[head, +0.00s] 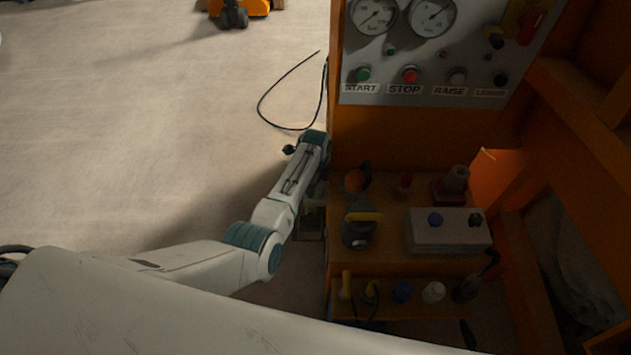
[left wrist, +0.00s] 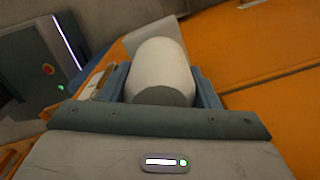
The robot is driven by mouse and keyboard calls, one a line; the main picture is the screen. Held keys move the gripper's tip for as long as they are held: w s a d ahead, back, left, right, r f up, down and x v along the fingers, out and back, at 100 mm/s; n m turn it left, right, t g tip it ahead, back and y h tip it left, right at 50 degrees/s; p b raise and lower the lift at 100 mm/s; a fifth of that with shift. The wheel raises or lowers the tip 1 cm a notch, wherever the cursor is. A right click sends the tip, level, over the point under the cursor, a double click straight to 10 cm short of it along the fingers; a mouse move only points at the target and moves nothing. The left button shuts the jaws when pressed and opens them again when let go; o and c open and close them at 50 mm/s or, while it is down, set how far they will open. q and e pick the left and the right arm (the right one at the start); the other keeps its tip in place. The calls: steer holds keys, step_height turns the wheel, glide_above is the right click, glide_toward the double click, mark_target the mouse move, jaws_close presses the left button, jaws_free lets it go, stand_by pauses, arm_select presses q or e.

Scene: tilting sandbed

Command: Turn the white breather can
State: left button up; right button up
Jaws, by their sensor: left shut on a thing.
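The white breather can (left wrist: 160,62) is a plain pale cylinder in the middle of the left wrist view. My left gripper (left wrist: 162,82) is shut on it, with one blue-grey finger on each side of the can. The can's near end faces the wrist. In the head view my left arm reaches in from the left to the left side of the orange machine (head: 430,138). There I cannot make out the jaws or the held can. My right gripper is not in view.
The control panel (head: 440,55) with gauges and buttons stands at the top. Right of my left arm, shelves hold a grey box (head: 448,231), a yellow-handled item (head: 361,228) and a small white knob (head: 433,292). A black cable (head: 262,100) loops over open floor left of the machine.

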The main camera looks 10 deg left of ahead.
arm_select(q)
steer(key=n+p, duration=0.1)
steer(key=n, duration=0.1)
steer(key=shift+r+n, duration=0.15)
steer(key=shift+n, duration=0.25)
steer(key=n+p, duration=0.1)
steer(key=n, duration=0.2)
steer(key=shift+n+p, duration=0.55)
steer(key=shift+n, duration=0.85)
steer(key=o, duration=0.7)
steer(key=shift+c, duration=0.2)
steer(key=shift+o, duration=0.3)
